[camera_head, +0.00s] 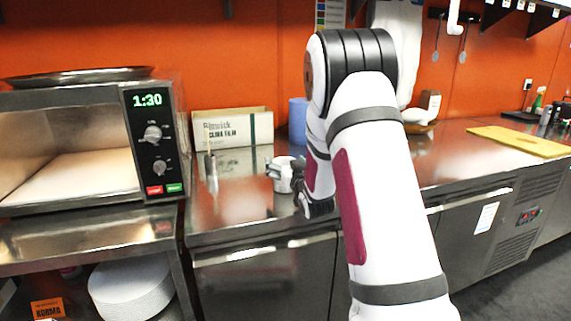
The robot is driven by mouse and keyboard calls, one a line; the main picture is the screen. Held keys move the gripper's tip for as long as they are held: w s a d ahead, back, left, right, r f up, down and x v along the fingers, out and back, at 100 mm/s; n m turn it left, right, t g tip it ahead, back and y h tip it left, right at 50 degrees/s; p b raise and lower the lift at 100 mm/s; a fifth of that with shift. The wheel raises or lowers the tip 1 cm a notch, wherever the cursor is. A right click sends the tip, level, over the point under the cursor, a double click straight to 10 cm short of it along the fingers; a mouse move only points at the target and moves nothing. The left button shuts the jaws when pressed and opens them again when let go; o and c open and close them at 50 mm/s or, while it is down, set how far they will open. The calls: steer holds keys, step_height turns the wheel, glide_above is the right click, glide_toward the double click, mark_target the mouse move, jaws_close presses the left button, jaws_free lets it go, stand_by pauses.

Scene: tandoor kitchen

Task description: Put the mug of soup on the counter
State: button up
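A small white mug (284,177) shows at the left end of my arm, over the steel counter (235,217). My gripper (283,170) is at the mug, with grey finger parts close against it. The view is too small to tell whether the fingers are shut on it or only around it. I cannot tell whether the mug's base touches the counter. The soup inside cannot be made out. My arm hides part of the counter to the right of the mug.
A microwave (152,100) stands open and empty at left, its display reading 1:30. A cling film box (232,130) and a blue container (298,120) stand behind the mug. A thin upright item (211,172) is left of it. A yellow board (520,141) lies far right.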

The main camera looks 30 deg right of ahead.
steer(key=shift+r, duration=0.1)
steer(key=shift+s+r, duration=0.1)
steer(key=shift+s, duration=0.05)
steer(key=v, duration=1.1)
steer(key=shift+s+a+p, duration=0.15)
steer(key=shift+s+p, duration=0.2)
steer(key=shift+w+a+r, duration=0.1)
steer(key=shift+a+r, duration=0.05)
steer(key=shift+a, duration=0.1)
steer(key=s+a+r+n+g+y, duration=0.2)
steer(key=s+a+g+y, duration=0.2)
steer(key=s+a+g, duration=1.15)
steer(key=s+a, duration=0.4)
steer(key=s, duration=0.7)
steer(key=s+a+n+y, duration=0.1)
steer(key=s+a, duration=0.3)
steer(key=s, duration=0.7)
steer(key=shift+r, duration=0.35)
